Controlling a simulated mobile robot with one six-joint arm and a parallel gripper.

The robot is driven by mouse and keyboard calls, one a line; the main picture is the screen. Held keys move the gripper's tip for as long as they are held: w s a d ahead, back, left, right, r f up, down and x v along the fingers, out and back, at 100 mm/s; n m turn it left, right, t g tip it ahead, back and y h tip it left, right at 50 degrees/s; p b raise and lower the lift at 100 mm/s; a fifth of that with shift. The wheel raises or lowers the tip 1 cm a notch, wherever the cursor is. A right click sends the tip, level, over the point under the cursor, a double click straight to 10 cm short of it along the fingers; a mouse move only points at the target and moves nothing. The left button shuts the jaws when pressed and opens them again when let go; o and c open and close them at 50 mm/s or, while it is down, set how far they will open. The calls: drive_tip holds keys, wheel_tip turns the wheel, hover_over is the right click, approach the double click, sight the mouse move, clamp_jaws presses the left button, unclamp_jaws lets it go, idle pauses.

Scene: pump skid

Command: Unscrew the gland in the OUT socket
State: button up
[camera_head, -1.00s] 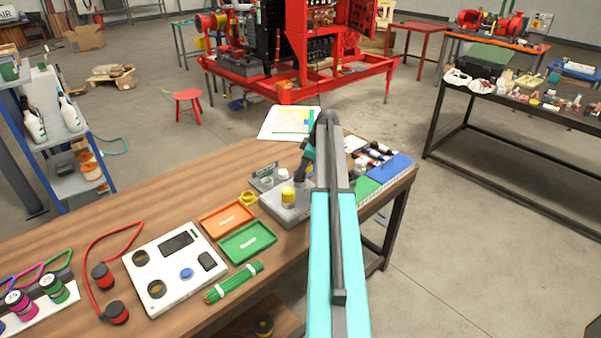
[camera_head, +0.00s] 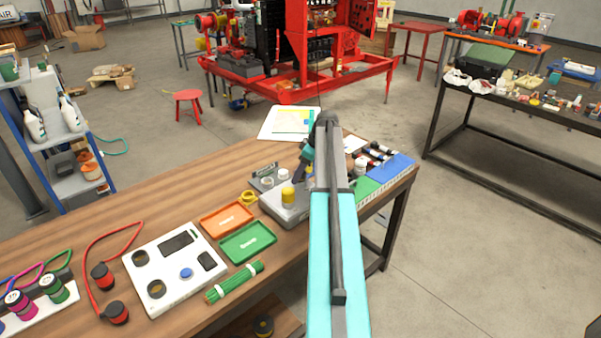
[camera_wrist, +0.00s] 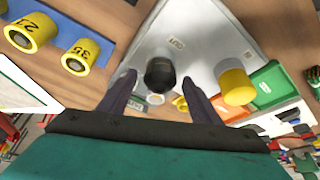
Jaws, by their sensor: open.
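A grey block (camera_head: 275,212) stands on the wooden bench. It also shows in the wrist view (camera_wrist: 205,58), with a black round-topped gland (camera_wrist: 160,75) and a yellow cylindrical fitting (camera_wrist: 236,87) on it. The yellow fitting shows in the head view too (camera_head: 288,196); the black gland is hidden there by my arm and gripper. My gripper (camera_wrist: 158,77) is open, with one finger on each side of the black gland. I cannot tell whether the fingers touch it.
An orange tray (camera_head: 226,217) and a green tray (camera_head: 247,242) lie left of the block. A yellow ring (camera_head: 247,198) lies behind them. Yellow numbered fittings (camera_wrist: 76,57) stand on a blue strip in the wrist view. A white panel (camera_head: 174,268) lies further left.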

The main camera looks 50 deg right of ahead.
drive_tip(key=shift+m+t+h, duration=0.3)
drive_tip(key=shift+m+h, duration=0.3)
drive_tip(key=shift+m, duration=0.9)
drive_tip(key=shift+m+h, duration=0.9)
drive_tip(key=shift+m, duration=1.5)
drive_tip(key=shift+c, duration=0.2)
drive_tip(key=c, duration=1.1)
drive_tip(key=shift+o, duration=0.2)
drive_tip(key=shift+n, duration=0.3)
